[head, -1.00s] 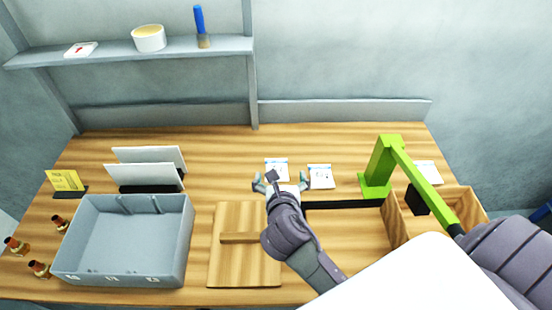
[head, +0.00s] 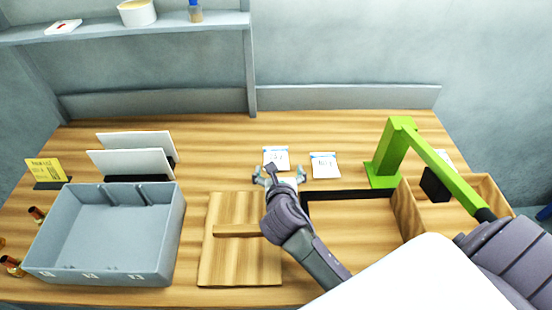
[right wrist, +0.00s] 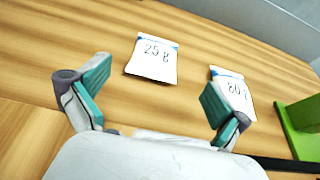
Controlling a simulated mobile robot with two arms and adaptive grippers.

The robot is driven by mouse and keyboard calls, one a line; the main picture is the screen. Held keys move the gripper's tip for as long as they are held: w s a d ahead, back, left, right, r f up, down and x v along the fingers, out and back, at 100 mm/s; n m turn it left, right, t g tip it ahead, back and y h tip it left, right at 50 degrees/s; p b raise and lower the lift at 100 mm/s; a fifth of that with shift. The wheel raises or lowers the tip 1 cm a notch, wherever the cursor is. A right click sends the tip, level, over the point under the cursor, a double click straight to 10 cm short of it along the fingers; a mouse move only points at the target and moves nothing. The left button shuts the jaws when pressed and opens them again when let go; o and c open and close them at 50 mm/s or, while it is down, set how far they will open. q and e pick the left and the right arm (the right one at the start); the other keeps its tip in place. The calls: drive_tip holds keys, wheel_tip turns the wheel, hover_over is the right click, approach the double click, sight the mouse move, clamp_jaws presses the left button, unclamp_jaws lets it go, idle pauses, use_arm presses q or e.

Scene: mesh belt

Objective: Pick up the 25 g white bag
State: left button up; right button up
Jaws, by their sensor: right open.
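The white 25 g bag (head: 276,155) lies flat on the wooden table, with a blue strip along its far edge. Its "25 g" print is readable in the right wrist view (right wrist: 152,62). A similar white bag marked 80 g (head: 324,167) lies just to its right; it also shows in the right wrist view (right wrist: 235,88), partly behind a finger. My right gripper (head: 280,176) is open and empty, on the near side of the 25 g bag. In the right wrist view its teal-padded fingers (right wrist: 158,90) are spread wide, with the bag ahead between them. My left gripper is not in view.
A green post with an arm (head: 385,160) stands to the right, by a wooden divided box (head: 405,210). A wooden board with a handle (head: 215,265) lies in front. A grey bin (head: 170,230) and upright white panels (head: 135,150) are at left. The table behind the bags is clear.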

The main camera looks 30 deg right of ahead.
sight(276, 157)
drive_tip(key=x, duration=0.4)
drive_tip(key=shift+w+f, duration=0.15)
drive_tip(key=shift+w, duration=0.15)
drive_tip(key=x, duration=0.5)
drive_tip(key=shift+w+a+f+p, duration=0.1)
drive_tip(key=shift+w+a+p, duration=0.05)
drive_tip(key=shift+p, duration=0.2)
drive_tip(key=shift+c, duration=1.2)
drive_tip(key=c, duration=1)
